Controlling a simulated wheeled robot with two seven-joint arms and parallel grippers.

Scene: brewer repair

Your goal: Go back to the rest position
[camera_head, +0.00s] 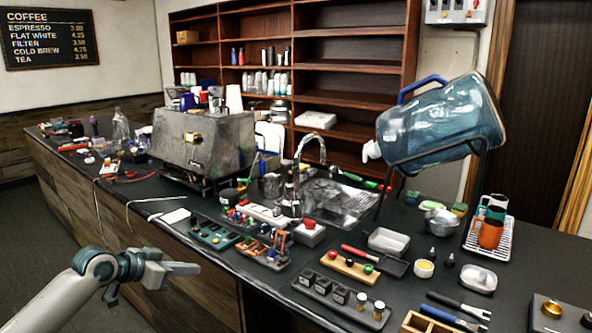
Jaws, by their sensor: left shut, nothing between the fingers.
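My left gripper (184,269) comes in from the lower left on my grey and white arm. It is shut and empty. It is in front of the counter's near edge, apart from everything on the counter. My right gripper does not show. The brewer, a boxy metal machine (200,145), stands on the dark counter (150,207) at the left of the middle, with cups on its top.
A blue water jug (440,122) lies tilted in a black stand at the right. A sink with a tap (309,150) is in the middle. Trays of small parts (343,300) and tools crowd the near counter. The floor (40,240) at the left is clear.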

